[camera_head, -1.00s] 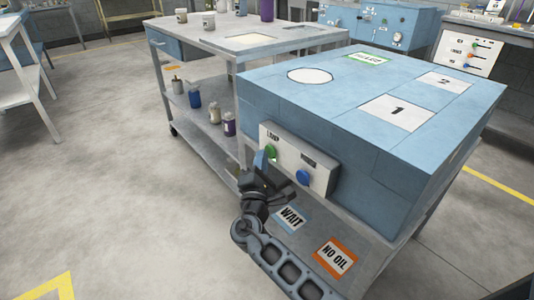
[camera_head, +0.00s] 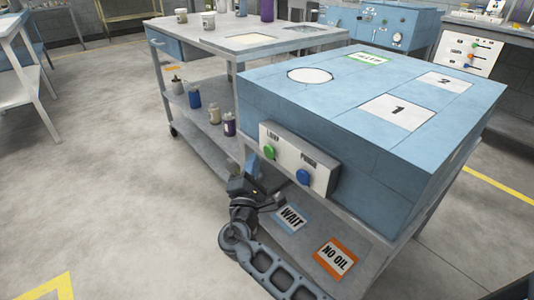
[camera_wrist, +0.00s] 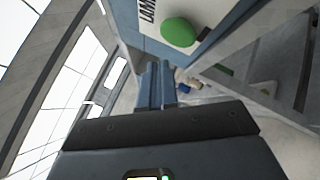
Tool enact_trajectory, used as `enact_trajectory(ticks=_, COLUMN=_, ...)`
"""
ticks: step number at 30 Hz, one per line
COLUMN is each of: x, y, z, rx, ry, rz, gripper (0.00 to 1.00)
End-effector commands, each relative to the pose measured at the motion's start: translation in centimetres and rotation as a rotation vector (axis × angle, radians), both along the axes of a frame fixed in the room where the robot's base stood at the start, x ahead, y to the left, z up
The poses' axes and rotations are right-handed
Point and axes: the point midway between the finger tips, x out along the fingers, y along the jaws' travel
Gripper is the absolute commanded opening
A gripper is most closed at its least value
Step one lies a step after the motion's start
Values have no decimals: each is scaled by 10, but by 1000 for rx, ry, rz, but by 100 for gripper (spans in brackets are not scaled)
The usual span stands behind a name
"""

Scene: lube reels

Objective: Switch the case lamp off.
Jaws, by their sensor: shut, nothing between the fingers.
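A white switch panel (camera_head: 286,163) is on the front side of the blue case (camera_head: 355,150). It bears a green button (camera_head: 269,153) under the label LAMP and a blue button (camera_head: 303,176) under a second label. In the wrist view the green button (camera_wrist: 179,32) is large, up and to the right of my fingers. My gripper (camera_head: 252,163) is shut and empty, just left of the panel and slightly below the green button, apart from it. It also shows in the wrist view (camera_wrist: 156,68). Whether the lamp is lit cannot be told.
The lower shelf holds a WAIT card (camera_head: 291,217) and an orange NO OIL card (camera_head: 336,257). A grey cart (camera_head: 215,145) with bottles and jars stands behind on the left. The floor (camera_head: 100,190) to the left is clear.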

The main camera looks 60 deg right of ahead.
Motion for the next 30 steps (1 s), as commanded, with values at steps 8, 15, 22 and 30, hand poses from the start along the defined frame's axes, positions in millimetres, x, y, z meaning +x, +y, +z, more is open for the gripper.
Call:
enact_trajectory(ticks=8, x=8, y=25, z=0, rx=0, ry=-1, rz=2, gripper=0)
enact_trajectory(ticks=15, x=11, y=38, z=0, rx=0, ry=0, rz=-1, gripper=0)
enact_trajectory(ticks=22, x=11, y=39, z=0, rx=0, ry=1, rz=-1, gripper=0)
enact_trajectory(ticks=30, x=11, y=39, z=0, rx=0, ry=1, rz=-1, gripper=0)
